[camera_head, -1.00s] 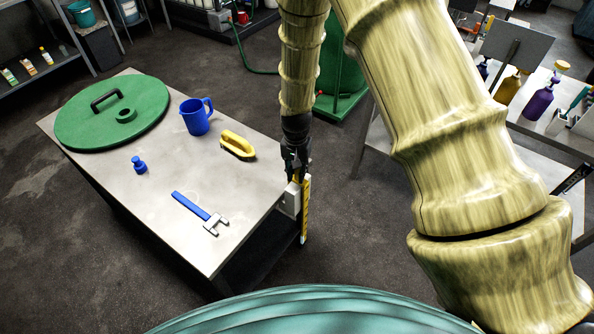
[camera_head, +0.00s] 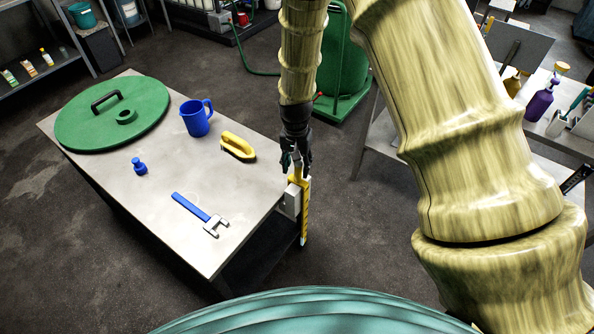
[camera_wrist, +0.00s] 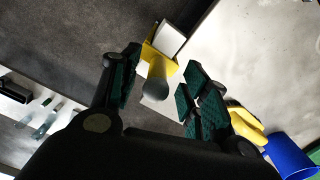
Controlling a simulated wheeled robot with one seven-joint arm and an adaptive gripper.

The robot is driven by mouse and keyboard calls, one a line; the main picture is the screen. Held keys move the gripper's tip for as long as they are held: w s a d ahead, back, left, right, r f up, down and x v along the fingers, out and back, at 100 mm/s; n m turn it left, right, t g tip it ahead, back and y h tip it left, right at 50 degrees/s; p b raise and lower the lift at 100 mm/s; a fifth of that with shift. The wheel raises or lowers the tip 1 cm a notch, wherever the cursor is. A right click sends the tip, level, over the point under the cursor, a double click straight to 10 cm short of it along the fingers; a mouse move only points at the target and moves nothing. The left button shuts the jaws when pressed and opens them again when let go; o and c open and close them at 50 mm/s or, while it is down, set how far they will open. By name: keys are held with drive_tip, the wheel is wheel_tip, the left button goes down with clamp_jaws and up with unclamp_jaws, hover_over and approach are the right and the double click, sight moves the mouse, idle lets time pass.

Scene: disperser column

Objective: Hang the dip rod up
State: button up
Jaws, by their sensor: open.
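The yellow dip rod (camera_head: 305,222) hangs upright at the right edge of the metal table, by a pale bracket (camera_head: 291,202). Its lower end is clear of the floor as far as I can tell. My gripper (camera_head: 297,166) is open just above the rod's top, pointing down. In the wrist view, the rod's grey rounded top end (camera_wrist: 156,82) shows between my spread fingers (camera_wrist: 160,88), with gaps on both sides. Its yellow part (camera_wrist: 158,50) lies beyond, by a white block. How the rod is hooked to the bracket is hidden.
On the table (camera_head: 110,170) are a green lid (camera_head: 75,125), a blue jug (camera_head: 197,118), a yellow brush (camera_head: 238,146), a small blue bottle (camera_head: 139,165) and a blue-handled tool (camera_head: 200,213). A bench with bottles (camera_head: 540,103) stands at right.

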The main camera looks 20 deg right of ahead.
wheel_tip(320, 180, up, 8)
drive_tip(key=shift+r, duration=0.1)
idle(0.4)
idle(0.4)
